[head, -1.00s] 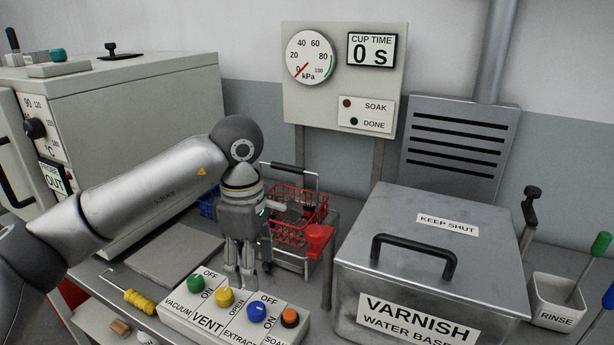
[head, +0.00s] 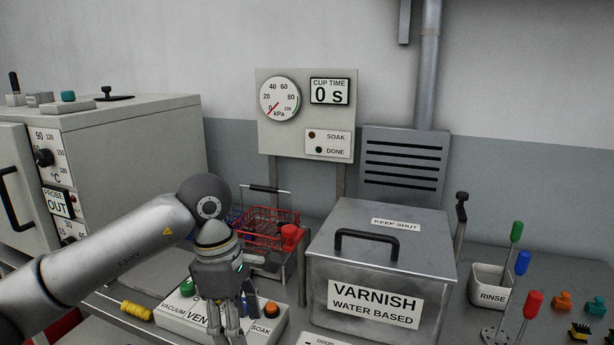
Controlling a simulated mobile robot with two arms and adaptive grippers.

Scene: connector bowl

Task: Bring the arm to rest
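My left arm comes in from the left, and its gripper (head: 228,330) hangs with fingers pointing down in front of the switch panel (head: 268,328). The fingers look apart with nothing visible between them. The gripper hides much of the panel, including part of the VENT label. The green knob (head: 187,288) and the orange-red button (head: 272,309) show on either side of it. My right gripper is not in view.
Behind the gripper stands a red wire basket (head: 268,232). A closed metal varnish box (head: 380,268) stands to the right, then a rinse cup (head: 488,287) and colored-handled tools. An oven-like cabinet (head: 130,160) fills the left. A gauge board (head: 305,115) stands behind.

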